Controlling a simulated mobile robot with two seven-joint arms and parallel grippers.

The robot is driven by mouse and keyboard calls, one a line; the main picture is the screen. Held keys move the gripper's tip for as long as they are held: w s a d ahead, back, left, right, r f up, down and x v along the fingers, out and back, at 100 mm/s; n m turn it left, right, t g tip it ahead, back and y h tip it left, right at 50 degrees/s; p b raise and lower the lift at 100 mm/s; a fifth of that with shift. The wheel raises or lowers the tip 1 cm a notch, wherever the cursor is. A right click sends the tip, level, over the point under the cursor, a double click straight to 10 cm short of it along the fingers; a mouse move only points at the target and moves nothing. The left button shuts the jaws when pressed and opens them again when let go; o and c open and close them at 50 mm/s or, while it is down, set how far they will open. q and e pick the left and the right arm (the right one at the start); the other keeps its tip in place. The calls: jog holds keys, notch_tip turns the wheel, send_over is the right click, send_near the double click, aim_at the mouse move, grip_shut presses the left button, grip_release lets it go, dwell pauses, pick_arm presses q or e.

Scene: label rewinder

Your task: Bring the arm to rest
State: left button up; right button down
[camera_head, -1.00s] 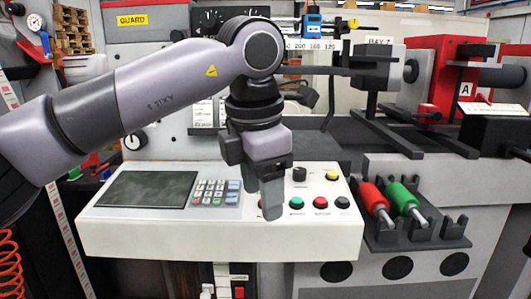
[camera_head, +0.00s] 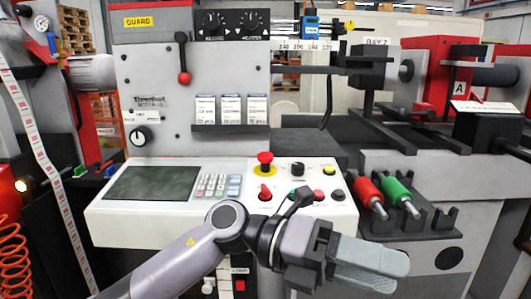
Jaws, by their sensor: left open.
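My left arm (camera_head: 175,268) comes in low from the bottom left. My left gripper (camera_head: 398,275) is at the lower middle, in front of the control panel's lower right, with its fingers pointing right. It is open and nothing shows between its fingers. The arm and gripper hide part of the front of the white control panel (camera_head: 120,228) and some of its buttons. My right gripper is not in view.
A red mushroom button (camera_head: 265,160) stands on the panel beside a keypad (camera_head: 218,186). Right of the panel, a black rack (camera_head: 425,232) holds a red-handled tool (camera_head: 369,192) and a green-handled tool (camera_head: 399,193). A label strip (camera_head: 50,175) runs down at left.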

pick_arm(q)
jog(key=w+a+f+n+t+h, duration=0.25)
jog(key=w+a+n+t, duration=0.2)
jog(key=n+t, duration=0.55)
jog(key=w+a+f+n+t+h, duration=0.2)
jog(key=w+a+n+t+h, duration=0.25)
jog(key=n+t, duration=0.5)
jog(key=a+f+n+t+y, duration=0.3)
jog(key=a+f+n+y, duration=0.3)
jog(key=f+n+y, duration=0.25)
jog(key=a+f+n+t+y, duration=0.3)
jog(key=a+f+n+y, duration=0.4)
jog(key=f+n, duration=0.25)
jog(key=s+a+f+n+g+y, duration=0.3)
jog(key=s+a+f+n+g, duration=0.15)
jog(key=s+f, duration=0.35)
jog(key=s+a+f+n+g+y, duration=0.25)
jog(key=s+a+f, duration=0.25)
jog(key=s+f, duration=0.3)
notch_tip(320, 180, up, 11)
jog(key=a+p, duration=0.1)
jog(key=p, duration=1.3)
jog(key=shift+a, duration=0.2)
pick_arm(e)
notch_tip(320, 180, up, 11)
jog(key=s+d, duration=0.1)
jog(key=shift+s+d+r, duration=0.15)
pick_arm(q)
jog(key=shift+s+g, duration=0.1)
jog(key=shift+g, duration=0.15)
